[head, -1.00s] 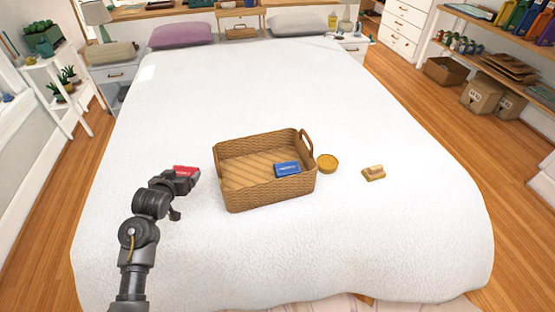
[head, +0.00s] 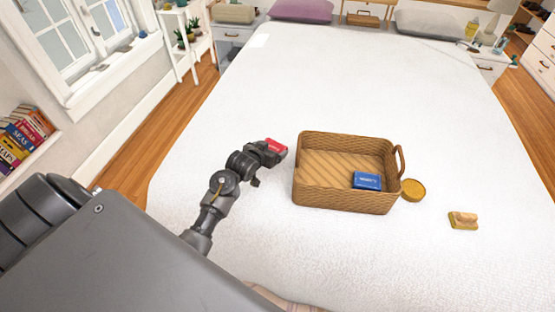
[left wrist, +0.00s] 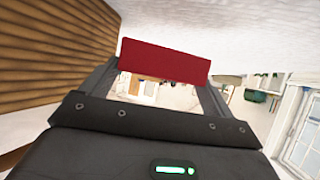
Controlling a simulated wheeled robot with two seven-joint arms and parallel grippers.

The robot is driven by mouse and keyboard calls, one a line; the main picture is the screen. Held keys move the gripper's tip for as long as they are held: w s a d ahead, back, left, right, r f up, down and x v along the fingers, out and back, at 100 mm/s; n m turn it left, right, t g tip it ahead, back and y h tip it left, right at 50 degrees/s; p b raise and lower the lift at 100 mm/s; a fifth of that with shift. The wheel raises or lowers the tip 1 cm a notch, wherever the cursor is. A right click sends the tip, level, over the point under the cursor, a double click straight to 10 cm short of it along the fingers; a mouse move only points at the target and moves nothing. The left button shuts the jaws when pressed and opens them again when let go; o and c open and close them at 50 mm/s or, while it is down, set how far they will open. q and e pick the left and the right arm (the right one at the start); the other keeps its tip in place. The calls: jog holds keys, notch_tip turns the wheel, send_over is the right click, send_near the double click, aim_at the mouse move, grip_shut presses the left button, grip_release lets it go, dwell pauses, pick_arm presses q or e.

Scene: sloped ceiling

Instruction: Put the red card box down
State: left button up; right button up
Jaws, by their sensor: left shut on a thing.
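The red card box (head: 276,145) is at the tip of my left gripper (head: 270,150), which is shut on it. They are just left of the wicker basket (head: 345,200), outside its left wall. In the left wrist view the red card box (left wrist: 165,60) spans the space between the two fingers, and the basket's woven side (left wrist: 60,50) fills the upper left. I cannot tell whether the box touches the bed. A blue card box (head: 367,181) lies inside the basket, at its right front. My right gripper is not in view.
The white bed (head: 300,85) carries everything and has much free room behind and in front of the basket. A round yellowish tin (head: 413,190) lies right of the basket. A small tan block-like object (head: 463,220) lies further right.

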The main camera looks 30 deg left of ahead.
pick_arm(q)
jog(key=shift+f, duration=2.5)
jog(key=shift+f, duration=0.1)
jog(key=o, duration=1.2)
jog(key=shift+c, duration=0.2)
